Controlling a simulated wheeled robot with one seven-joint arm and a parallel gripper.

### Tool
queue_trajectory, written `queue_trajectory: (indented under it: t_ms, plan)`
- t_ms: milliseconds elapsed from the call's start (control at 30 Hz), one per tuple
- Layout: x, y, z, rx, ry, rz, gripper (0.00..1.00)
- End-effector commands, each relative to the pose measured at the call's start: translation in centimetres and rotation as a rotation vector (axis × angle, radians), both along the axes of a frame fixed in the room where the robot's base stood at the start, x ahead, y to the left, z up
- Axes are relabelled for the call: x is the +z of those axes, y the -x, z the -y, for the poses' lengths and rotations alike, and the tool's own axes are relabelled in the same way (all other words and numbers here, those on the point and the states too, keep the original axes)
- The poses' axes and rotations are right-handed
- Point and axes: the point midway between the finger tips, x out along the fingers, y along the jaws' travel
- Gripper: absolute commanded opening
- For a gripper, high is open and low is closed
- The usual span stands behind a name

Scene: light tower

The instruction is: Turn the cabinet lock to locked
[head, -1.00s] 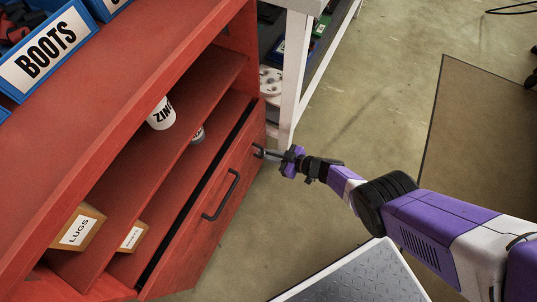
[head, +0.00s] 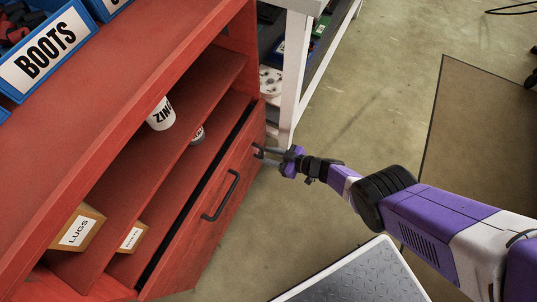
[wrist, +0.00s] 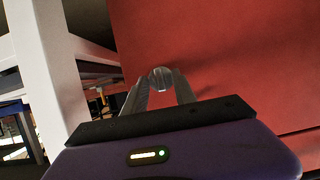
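The red cabinet (head: 190,240) stands at the left in the head view, with a black bar handle (head: 221,195) on its lower front panel. The cabinet lock (wrist: 162,77) is a small round metal piece on the red panel in the wrist view. My gripper (head: 263,152) is at the panel's right end in the head view. In the wrist view my gripper's two fingers (wrist: 160,88) stand apart, one on each side of the lock. I cannot tell whether they touch it. Which way the lock is turned is too small to tell.
A white-framed shelf (head: 292,75) stands close beside the cabinet's right end; its white post (wrist: 50,65) fills the left of the wrist view. A white cup (head: 161,115) and labelled boxes (head: 78,230) sit on the cabinet shelves. The floor to the right is mostly clear.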

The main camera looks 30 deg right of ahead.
Motion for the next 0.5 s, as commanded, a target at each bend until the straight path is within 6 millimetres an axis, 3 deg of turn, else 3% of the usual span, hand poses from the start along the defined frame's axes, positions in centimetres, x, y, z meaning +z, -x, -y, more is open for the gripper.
queue_trajectory:
  t_ms: [233,500]
  plan:
    - [0.8,0.9,0.7,-0.001,0.0,0.0,0.33]
    - [2.6,4.1,3.1,-0.004,-0.001,-0.002,0.33]
